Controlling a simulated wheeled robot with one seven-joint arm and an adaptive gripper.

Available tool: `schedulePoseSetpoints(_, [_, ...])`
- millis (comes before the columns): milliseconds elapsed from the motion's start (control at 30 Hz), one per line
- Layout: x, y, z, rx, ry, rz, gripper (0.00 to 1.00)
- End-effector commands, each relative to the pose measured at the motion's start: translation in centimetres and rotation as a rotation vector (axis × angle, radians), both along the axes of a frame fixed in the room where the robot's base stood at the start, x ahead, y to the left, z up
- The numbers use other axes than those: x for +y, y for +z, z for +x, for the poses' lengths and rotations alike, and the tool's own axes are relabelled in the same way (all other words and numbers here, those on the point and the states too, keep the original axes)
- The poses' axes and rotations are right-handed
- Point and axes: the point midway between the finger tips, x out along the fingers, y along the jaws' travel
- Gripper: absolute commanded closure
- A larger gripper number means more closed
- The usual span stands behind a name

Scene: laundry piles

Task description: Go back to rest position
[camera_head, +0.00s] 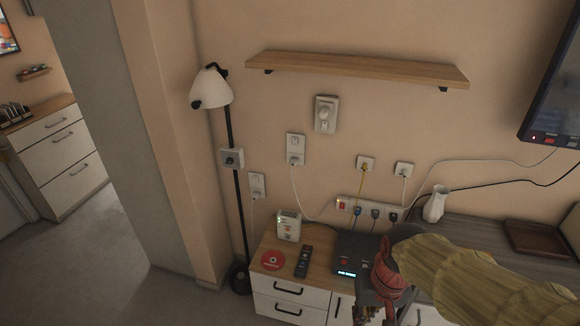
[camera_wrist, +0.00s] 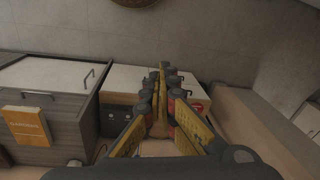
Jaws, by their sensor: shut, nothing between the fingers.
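My arm, in a yellow ribbed sleeve with a red band near its end, reaches in from the lower right of the head view. My gripper (camera_head: 374,308) points down in front of the small white drawer cabinet (camera_head: 290,297), partly cut off by the bottom edge. In the wrist view my gripper (camera_wrist: 163,72) shows its yellow and dark fingers brought together, with nothing between them.
A red disc (camera_head: 272,260), a black remote (camera_head: 303,261), a white device (camera_head: 288,225) and a black box (camera_head: 352,248) sit on the small cabinet. A floor lamp (camera_head: 211,88) stands left. A white vase (camera_head: 435,204) stands right. Open floor lies left.

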Motion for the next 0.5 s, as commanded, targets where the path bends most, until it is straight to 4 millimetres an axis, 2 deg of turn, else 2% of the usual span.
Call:
schedulePoseSetpoints(33, [-0.7,1.3,-0.9,-0.04,0.019,-0.025,1.0])
schedulePoseSetpoints(200, [-2.7,5.1,-3.1,-0.175,0.053,-0.099,1.0])
schedulePoseSetpoints(500, [-3.3,10.8,-4.7,-0.389,0.036,-0.116,1.0])
